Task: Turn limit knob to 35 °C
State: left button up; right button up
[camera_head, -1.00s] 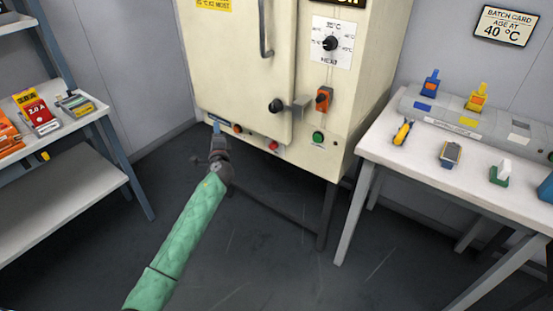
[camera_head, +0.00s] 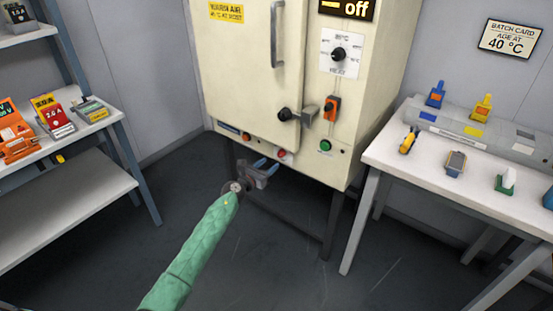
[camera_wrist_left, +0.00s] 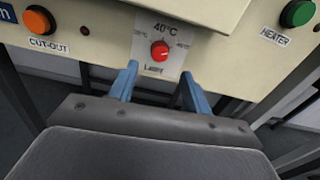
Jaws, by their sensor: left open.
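The limit knob is a small red knob (camera_wrist_left: 160,50) on a white plate marked "40°C" at the top and "LIMIT" below, on the cabinet's lower front panel. Smaller side marks are too blurred to read surely. In the head view the red knob (camera_head: 281,154) sits under the cabinet door. My left gripper (camera_head: 265,166) is open and empty, just below and in front of the panel. In the left wrist view its blue fingers (camera_wrist_left: 158,78) stand on either side below the knob, apart from it. The knob's exact pointer direction is hard to tell. My right gripper is out of view.
An orange CUT-OUT button (camera_wrist_left: 38,19) and a green HEATER button (camera_wrist_left: 297,13) flank the knob. Above are a door latch (camera_head: 285,114), an orange switch (camera_head: 332,107) and a HEAT dial (camera_head: 338,55). A display reads "off". Shelves stand left, a white table (camera_head: 400,160) right.

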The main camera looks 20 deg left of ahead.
aim_at(279, 155)
pick_arm(q)
jog(key=x, duration=0.4)
jog(key=shift+w+d, duration=0.1)
jog(key=shift+w, duration=0.2)
jog(key=shift+w+d, duration=0.2)
jog(key=shift+w, duration=0.45)
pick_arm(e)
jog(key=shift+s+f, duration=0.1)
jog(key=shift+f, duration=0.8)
pick_arm(q)
jog(key=c, duration=1)
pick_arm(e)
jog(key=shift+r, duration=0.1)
